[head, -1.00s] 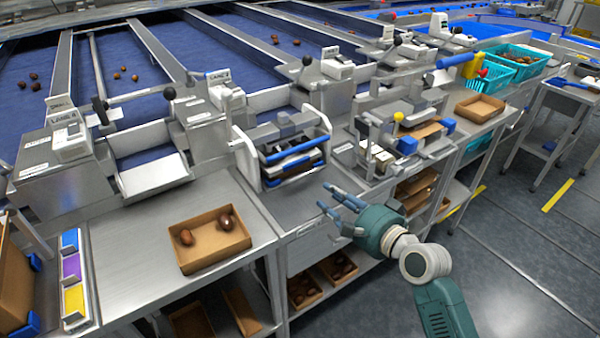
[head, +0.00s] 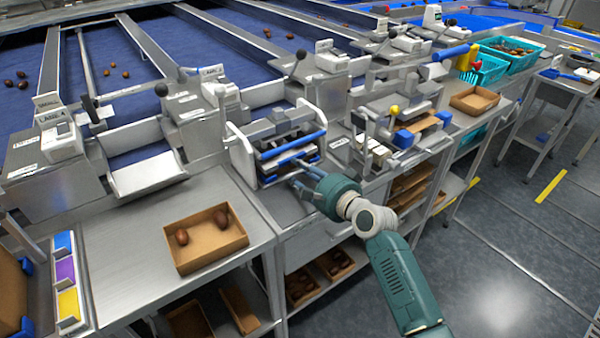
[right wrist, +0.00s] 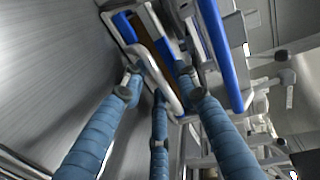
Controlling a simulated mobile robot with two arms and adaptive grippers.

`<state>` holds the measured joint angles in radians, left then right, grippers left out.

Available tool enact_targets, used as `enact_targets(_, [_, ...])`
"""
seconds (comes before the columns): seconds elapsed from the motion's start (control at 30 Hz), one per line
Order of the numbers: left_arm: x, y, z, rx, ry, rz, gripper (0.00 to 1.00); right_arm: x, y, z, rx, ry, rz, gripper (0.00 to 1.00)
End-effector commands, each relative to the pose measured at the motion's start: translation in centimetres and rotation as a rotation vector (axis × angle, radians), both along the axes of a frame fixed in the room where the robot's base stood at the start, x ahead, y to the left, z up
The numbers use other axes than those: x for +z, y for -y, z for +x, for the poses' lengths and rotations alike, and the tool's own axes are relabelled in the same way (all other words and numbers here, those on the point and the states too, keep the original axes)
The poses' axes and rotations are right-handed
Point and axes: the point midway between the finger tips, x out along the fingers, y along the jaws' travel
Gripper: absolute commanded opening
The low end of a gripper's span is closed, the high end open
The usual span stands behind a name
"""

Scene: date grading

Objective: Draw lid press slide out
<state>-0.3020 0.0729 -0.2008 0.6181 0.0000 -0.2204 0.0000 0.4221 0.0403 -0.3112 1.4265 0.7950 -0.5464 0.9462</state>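The lid press (head: 238,150) stands on the steel bench, with pale side plates and a long blue bar (head: 300,147) across its front. Its low front part lies behind my right fingers. In the right wrist view, a pale bar like a handle (right wrist: 165,82) runs in front of a brown piece between blue blocks (right wrist: 124,27). My right gripper (head: 298,180) is at the press's front edge. Its blue fingers are spread, with tips on either side of the pale bar (right wrist: 160,88); contact is unclear. My left gripper is not in view.
A cardboard tray with two dates (head: 205,262) lies on the bench to the left. Another station with a yellow knob (head: 394,110) stands close on the right. Open shelves with trays lie below the bench. The floor (head: 490,270) at right is clear.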

Motion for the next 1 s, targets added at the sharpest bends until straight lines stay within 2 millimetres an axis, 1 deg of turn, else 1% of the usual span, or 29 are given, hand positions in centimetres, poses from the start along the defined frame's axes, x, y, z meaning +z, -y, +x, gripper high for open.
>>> enact_targets(0.2, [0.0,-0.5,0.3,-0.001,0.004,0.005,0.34,0.0,0.0,0.0,0.0,-0.001,-0.001,0.3])
enact_targets(0.23, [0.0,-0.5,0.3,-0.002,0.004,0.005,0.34,0.0,0.0,0.0,0.0,-0.001,-0.001,0.28])
enact_targets(0.27, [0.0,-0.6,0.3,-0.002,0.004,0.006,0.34,0.0,0.0,0.0,0.0,0.0,0.0,0.22])
enact_targets(0.3, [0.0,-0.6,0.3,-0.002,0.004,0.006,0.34,0.0,0.0,0.0,0.0,-0.001,-0.001,0.14])
enact_targets(0.37, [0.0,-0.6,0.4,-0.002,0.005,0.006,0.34,0.0,0.0,0.0,0.0,0.0,0.0,0.02])
enact_targets(0.4, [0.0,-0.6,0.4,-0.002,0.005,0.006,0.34,0.0,0.0,0.0,0.0,0.0,0.0,0.0])
enact_targets(0.63, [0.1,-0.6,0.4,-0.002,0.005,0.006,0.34,0.0,0.0,0.0,-0.001,0.0,0.0,0.0])
enact_targets(0.77, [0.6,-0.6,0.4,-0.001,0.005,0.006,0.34,0.1,0.5,-0.6,-0.001,0.0,-0.002,0.0])
enact_targets(0.87, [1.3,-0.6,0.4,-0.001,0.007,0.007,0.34,0.2,1.2,-1.5,-0.001,-0.001,-0.004,0.0])
enact_targets(1.0, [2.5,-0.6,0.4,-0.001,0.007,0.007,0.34,0.2,2.8,-3.7,-0.001,-0.003,-0.004,0.0])
